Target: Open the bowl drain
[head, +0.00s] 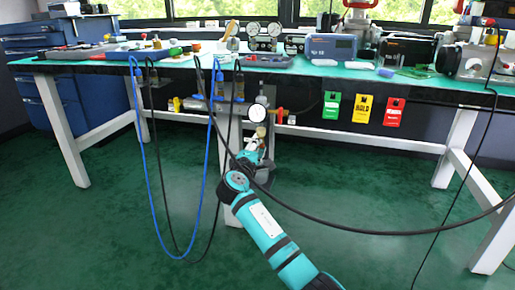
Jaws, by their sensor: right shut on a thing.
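A small air filter-regulator with a round white gauge (257,113) is mounted under the front of the bench, near the middle of the head view. A small brassy piece (261,132) shows at its lower end, where the bowl drain sits. My right gripper (260,140) reaches up to it from below and is shut on it. The fingers hide most of the drain, and its exact position is too small to tell. My left gripper is not in view.
A red-handled valve (280,114) is just right of the gauge. Blue (152,190) and black hoses hang in loops left of my arm, and a black cable crosses behind or beside it. The bench (160,62) carries tools and instruments. Coloured tags (362,108) hang at right. The green floor is open.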

